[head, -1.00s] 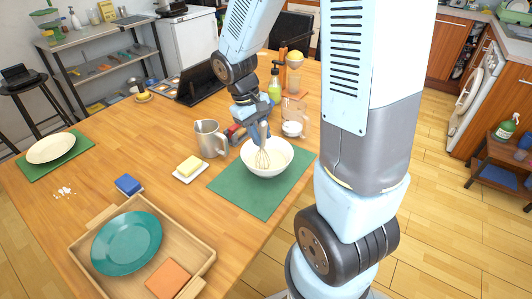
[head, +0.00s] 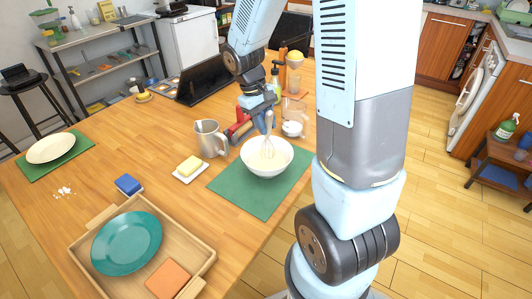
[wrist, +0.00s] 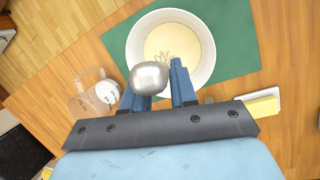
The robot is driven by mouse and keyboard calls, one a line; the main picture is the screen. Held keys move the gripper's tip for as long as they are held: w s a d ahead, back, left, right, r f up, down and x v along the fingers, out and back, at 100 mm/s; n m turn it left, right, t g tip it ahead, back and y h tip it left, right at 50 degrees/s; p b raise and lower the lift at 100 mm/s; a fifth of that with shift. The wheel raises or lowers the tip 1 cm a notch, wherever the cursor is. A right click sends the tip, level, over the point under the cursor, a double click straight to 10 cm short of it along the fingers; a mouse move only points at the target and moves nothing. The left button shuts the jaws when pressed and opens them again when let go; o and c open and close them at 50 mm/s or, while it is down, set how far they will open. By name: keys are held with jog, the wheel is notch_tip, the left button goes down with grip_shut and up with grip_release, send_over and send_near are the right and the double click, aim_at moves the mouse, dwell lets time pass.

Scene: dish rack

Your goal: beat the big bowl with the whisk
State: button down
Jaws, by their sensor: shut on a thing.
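The big white bowl (head: 281,165) stands on a green mat (head: 246,197) and holds a pale yellow liquid, seen in the wrist view (wrist: 165,42). My gripper (head: 266,124) is above the bowl and shut on the whisk (head: 268,147). The whisk hangs nearly upright with its wires down inside the bowl. In the wrist view the rounded silver end of the whisk handle (wrist: 149,77) shows between the blue fingers (wrist: 160,86). The wires' lower ends reach the liquid, though whether they touch the bowl's bottom cannot be told.
A metal jug (head: 209,139) and a butter dish (head: 188,170) stand left of the bowl. A clear measuring jug (head: 296,112) is behind it. A wooden tray (head: 192,248) with a teal plate (head: 127,243) lies front left.

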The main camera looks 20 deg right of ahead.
jog(key=shift+s+a, duration=0.35)
jog(key=shift+s, duration=0.4)
jog(key=shift+r, duration=5.1)
